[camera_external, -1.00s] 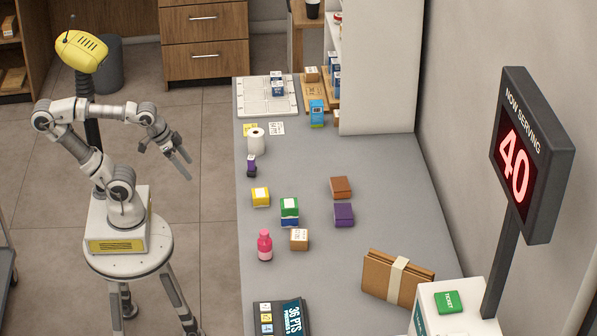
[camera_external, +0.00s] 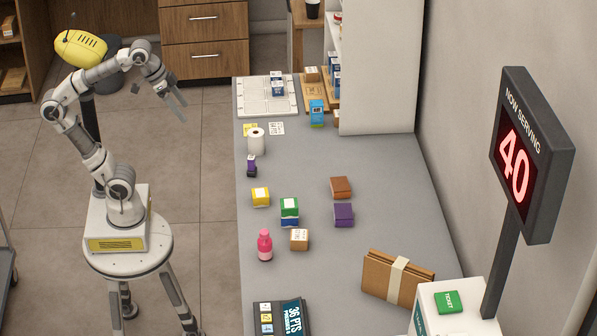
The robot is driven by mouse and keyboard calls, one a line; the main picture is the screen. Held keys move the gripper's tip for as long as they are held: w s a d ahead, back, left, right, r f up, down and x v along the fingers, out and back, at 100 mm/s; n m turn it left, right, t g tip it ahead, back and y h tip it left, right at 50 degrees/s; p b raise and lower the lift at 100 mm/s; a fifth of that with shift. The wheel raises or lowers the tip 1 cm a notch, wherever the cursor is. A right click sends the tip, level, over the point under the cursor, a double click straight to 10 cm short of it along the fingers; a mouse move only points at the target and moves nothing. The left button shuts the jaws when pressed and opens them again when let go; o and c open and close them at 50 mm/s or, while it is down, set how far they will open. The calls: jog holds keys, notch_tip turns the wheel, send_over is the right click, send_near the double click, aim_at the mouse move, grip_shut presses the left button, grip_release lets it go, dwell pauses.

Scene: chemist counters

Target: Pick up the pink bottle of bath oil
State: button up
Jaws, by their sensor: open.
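The pink bottle of bath oil (camera_external: 265,245) stands upright near the left edge of the grey counter (camera_external: 385,215), toward the front. It has a pink cap and a pale label band. My gripper (camera_external: 178,106) is open and empty. It hangs in the air left of the counter's far end, well apart from the bottle and farther back. Nothing hides the bottle.
A small tan box (camera_external: 299,239) stands just right of the bottle. Green-and-blue boxes (camera_external: 289,211) and a yellow box (camera_external: 260,197) are behind it. A dark card display (camera_external: 281,318) lies in front. A brown folder (camera_external: 395,277) is at right.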

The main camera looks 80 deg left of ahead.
jog(key=w+d+r+m+g+p, duration=0.1)
jog(key=w+d+r+m+p, duration=0.45)
jog(key=w, duration=0.35)
jog(key=m+g+p, duration=0.5)
jog(key=m+p, duration=0.8)
jog(key=p, duration=0.2)
send_over(265, 241)
jog(key=a, duration=0.1)
notch_tip(265, 241, down, 22)
jog(key=shift+a+f, duration=0.1)
jog(key=shift+f, duration=3.3)
grip_shut()
jog(key=shift+r, duration=0.1)
